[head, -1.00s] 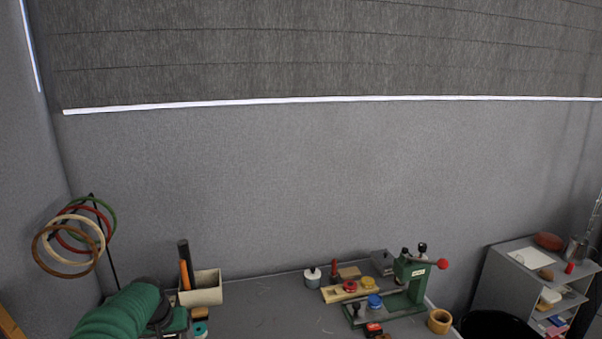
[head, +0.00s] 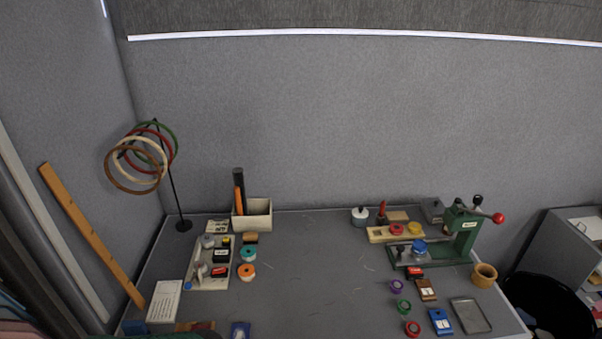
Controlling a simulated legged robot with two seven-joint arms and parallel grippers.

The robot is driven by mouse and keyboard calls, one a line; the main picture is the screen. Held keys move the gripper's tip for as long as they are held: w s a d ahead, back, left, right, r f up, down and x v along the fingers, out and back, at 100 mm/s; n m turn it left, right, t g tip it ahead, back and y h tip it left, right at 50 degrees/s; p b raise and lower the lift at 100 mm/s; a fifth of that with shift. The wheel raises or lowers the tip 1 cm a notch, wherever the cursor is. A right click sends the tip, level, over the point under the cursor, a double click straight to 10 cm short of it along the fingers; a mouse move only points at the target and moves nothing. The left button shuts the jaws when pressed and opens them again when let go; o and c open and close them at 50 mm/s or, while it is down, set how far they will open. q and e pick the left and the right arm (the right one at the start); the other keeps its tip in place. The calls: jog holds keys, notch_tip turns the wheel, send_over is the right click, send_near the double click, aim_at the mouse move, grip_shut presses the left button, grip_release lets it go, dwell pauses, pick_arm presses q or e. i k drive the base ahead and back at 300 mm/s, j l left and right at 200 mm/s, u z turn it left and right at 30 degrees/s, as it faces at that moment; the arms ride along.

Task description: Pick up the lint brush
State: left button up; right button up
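I cannot single out the lint brush with certainty. A cream bin (head: 258,222) at the back left of the table holds a tall black piece (head: 239,183) and an orange piece (head: 239,201), both upright and leaning slightly. Their lower ends are hidden in the bin, so I cannot tell whether either is the brush. Neither of my grippers shows in the head view, and nothing is seen held.
A hoop stand (head: 183,226) is left of the bin, with a tray of small items (head: 208,283) in front. A green press (head: 462,232) stands back right. Small spools and a metal tray (head: 471,315) lie front right. The table's middle is mostly clear.

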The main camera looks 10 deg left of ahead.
aim_at(251, 236)
jog(key=i+j+u, duration=0.1)
jog(key=j+u, duration=0.15)
jog(key=j, duration=0.15)
jog(key=i+j+u, duration=0.1)
jog(key=j+u, duration=0.15)
jog(key=i+j+u, duration=0.25)
jog(key=j, duration=0.2)
jog(key=j+u, duration=0.2)
jog(key=i+j, duration=0.05)
jog(key=j, duration=0.05)
